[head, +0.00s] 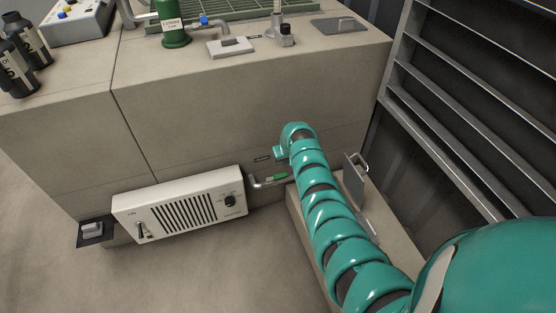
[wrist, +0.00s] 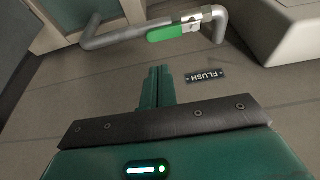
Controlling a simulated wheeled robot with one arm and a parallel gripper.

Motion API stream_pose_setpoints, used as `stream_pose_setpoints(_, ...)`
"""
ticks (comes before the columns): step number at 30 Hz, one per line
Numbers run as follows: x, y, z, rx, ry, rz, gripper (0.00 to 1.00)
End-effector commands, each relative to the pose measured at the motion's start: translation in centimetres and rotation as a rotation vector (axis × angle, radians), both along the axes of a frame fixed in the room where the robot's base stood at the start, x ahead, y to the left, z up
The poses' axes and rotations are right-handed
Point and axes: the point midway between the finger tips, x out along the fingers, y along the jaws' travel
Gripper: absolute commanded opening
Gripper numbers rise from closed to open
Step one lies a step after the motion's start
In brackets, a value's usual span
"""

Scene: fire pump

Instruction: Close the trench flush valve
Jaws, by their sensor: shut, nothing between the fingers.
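The flush valve has a green handle (wrist: 172,33) on a grey pipe (wrist: 112,38) in the wrist view. The handle lies roughly along the pipe, with a metal valve body at its right end. In the head view the green handle (head: 277,177) shows low at the foot of the block. In the head view my gripper (head: 278,153) is above the valve, by the wall.
A white slatted box (head: 180,205) with a switch and knob stands left of the valve. A hinged grey plate (head: 355,180) stands up to the right, beside my arm. The block top (head: 320,50) carries pump fittings. A metal rack (head: 470,100) is at right.

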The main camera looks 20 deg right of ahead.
Motion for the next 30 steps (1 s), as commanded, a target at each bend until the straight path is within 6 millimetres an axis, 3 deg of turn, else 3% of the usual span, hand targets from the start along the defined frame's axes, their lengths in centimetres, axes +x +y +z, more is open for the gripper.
stream_pose_setpoints(16, -0.1, 0.0, -0.5, 0.002, 0.009, 0.001, 0.00)
stream_pose_setpoints(30, 1.0, 0.0, -4.0, 0.002, 0.007, 0.000, 0.00)
